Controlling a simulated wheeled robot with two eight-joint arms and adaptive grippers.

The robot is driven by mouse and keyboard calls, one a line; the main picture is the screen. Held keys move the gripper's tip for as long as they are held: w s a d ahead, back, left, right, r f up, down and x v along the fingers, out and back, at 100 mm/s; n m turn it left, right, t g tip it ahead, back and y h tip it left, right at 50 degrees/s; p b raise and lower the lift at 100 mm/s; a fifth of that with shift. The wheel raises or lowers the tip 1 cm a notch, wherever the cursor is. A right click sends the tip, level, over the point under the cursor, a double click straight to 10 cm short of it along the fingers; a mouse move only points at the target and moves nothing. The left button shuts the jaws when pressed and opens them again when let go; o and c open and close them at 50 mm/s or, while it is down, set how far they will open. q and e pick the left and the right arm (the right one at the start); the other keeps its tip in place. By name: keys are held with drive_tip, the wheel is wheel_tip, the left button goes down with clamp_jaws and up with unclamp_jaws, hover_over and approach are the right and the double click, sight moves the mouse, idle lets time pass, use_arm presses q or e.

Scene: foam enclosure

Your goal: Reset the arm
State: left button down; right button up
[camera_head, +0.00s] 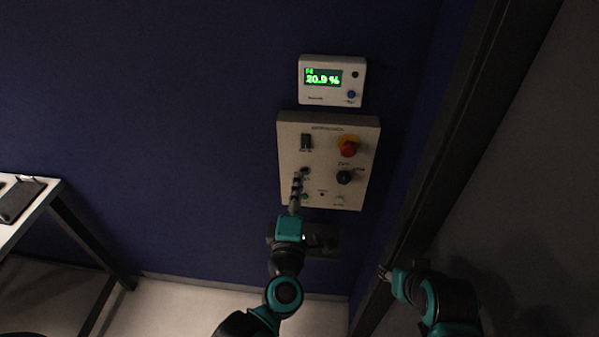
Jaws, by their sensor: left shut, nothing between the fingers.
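My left gripper (297,187) is shut and empty. Its arm comes up from the bottom, and its fingers are in front of the lower left part of a beige control panel (325,128) on the blue wall. I cannot tell whether the fingertips touch the panel. My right gripper (385,272) is low at the right, near the dark frame; its fingers are too small and dark to tell whether they are open or shut.
The panel has a red emergency button (348,146), a black knob (344,177) and a dark switch (306,142). A white display box (331,98) above reads 20.9 %. A table (50,187) stands at the left. A dark frame (440,130) rises beside my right arm.

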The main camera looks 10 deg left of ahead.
wheel_tip(320, 180, down, 4)
drive_tip(key=b, duration=0.3)
drive_tip(key=shift+r+b, duration=0.15)
drive_tip(key=shift+b, duration=0.2)
drive_tip(key=shift+c, duration=0.7)
use_arm(q)
drive_tip(key=s+a+f+m+g, duration=1.1)
drive_tip(key=f+m, duration=0.4)
drive_tip(key=m, duration=0.3)
drive_tip(key=shift+s+a+f+g, duration=0.4)
drive_tip(key=shift+s+g, duration=0.3)
drive_tip(key=shift+s, duration=0.25)
use_arm(e)
drive_tip(key=shift+d, duration=0.1)
